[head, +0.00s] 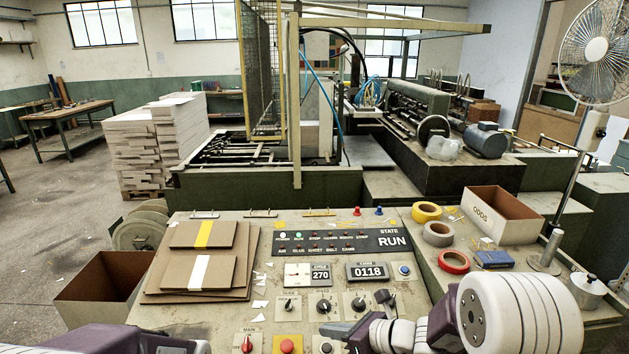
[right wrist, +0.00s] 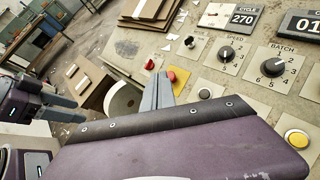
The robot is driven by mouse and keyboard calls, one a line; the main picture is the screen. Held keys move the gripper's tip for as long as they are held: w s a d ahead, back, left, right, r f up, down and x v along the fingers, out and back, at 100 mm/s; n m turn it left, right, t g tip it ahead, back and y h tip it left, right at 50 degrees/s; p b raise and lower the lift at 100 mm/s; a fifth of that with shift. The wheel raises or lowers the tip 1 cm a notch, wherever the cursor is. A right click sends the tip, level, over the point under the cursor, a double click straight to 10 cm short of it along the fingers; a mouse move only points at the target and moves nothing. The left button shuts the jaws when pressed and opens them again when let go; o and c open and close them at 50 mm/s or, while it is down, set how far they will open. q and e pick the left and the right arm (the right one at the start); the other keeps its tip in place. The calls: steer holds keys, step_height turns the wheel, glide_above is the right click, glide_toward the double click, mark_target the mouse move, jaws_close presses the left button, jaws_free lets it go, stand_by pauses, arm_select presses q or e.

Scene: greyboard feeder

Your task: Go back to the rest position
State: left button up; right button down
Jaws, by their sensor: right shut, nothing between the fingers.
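My right gripper (head: 338,330) reaches in from the lower right over the front of the control panel (head: 225,312). Its grey fingers also show in the right wrist view (right wrist: 157,92), shut together and empty, in front of the red button (right wrist: 176,78) on its yellow plate. I cannot tell whether they touch the panel. My left arm (head: 95,340) lies at the bottom left edge of the head view. Part of it, with dark finger-like parts (right wrist: 52,97), shows at the left of the right wrist view; their opening is unclear.
The panel carries several knobs, a RUN display (head: 392,241) and a counter reading 0118 (head: 368,271). Brown boards (head: 200,270) lie at its left. An open box (head: 100,283) stands further left. Tape rolls (head: 438,234), a box (head: 500,215) and a post (head: 548,250) stand right.

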steer(key=s+d+f+n+g+h, duration=0.1)
steer(key=s+n+g+h, duration=0.15)
steer(key=s+n, duration=0.5)
steer(key=s+d+f+n+g+h, duration=0.1)
steer(key=s+f+n+g, duration=0.15)
steer(key=s+n, duration=0.5)
steer(key=s+d+f+n+h, duration=0.1)
steer(key=s+d+n+h, duration=0.1)
steer(key=d+n+h, duration=0.4)
steer(key=d+n, duration=0.5)
steer(key=n, duration=0.1)
steer(key=shift+d+f+g, duration=0.2)
steer(key=shift+f+g, duration=0.1)
steer(key=shift+f, duration=0.1)
